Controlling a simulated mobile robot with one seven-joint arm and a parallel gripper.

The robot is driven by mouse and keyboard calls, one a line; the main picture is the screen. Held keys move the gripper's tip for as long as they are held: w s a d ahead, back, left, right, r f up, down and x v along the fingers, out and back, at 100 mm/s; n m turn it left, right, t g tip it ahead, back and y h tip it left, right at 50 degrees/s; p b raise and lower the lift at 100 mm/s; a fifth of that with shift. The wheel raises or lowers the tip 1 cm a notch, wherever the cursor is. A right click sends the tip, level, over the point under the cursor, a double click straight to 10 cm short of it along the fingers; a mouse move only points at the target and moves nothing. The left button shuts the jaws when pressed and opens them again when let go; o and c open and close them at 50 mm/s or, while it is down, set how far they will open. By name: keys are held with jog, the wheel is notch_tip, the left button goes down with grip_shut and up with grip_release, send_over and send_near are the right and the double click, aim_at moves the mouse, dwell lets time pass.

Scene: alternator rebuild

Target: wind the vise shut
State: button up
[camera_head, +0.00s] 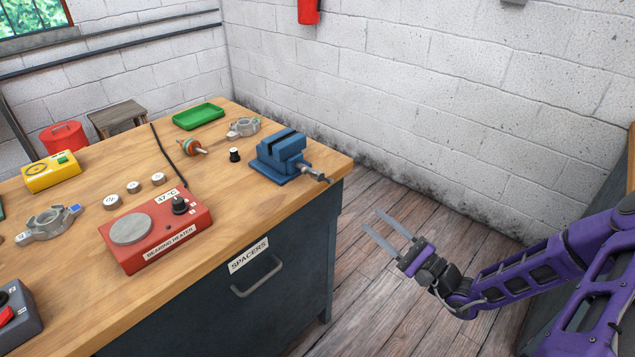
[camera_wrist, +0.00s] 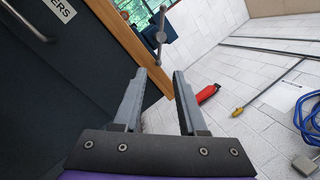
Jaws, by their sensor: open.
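The blue vise (camera_head: 281,152) stands on the workbench near its right corner. Its screw and handle (camera_head: 316,173) stick out past the bench's right edge. My gripper (camera_head: 380,228) is open and empty, in the air to the right of the bench, lower than the vise and apart from it. In the wrist view, the vise handle (camera_wrist: 160,37) shows ahead of my open gripper (camera_wrist: 154,75), with part of the blue vise (camera_wrist: 143,25) behind it. How far the vise jaws are apart is hard to tell.
The wooden workbench (camera_head: 240,205) holds a red bearing heater (camera_head: 157,232), a green tray (camera_head: 198,116), a small black knob (camera_head: 234,155) and metal parts. A drawer labelled SPACERS (camera_head: 256,277) is below. Open floor (camera_head: 400,200) lies between the bench and the white wall.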

aim_at(322, 177)
jog(key=b+x, duration=0.1)
jog(key=x, duration=1.6)
jog(key=shift+w+a, duration=0.1)
jog(key=shift+a, duration=0.1)
grip_shut()
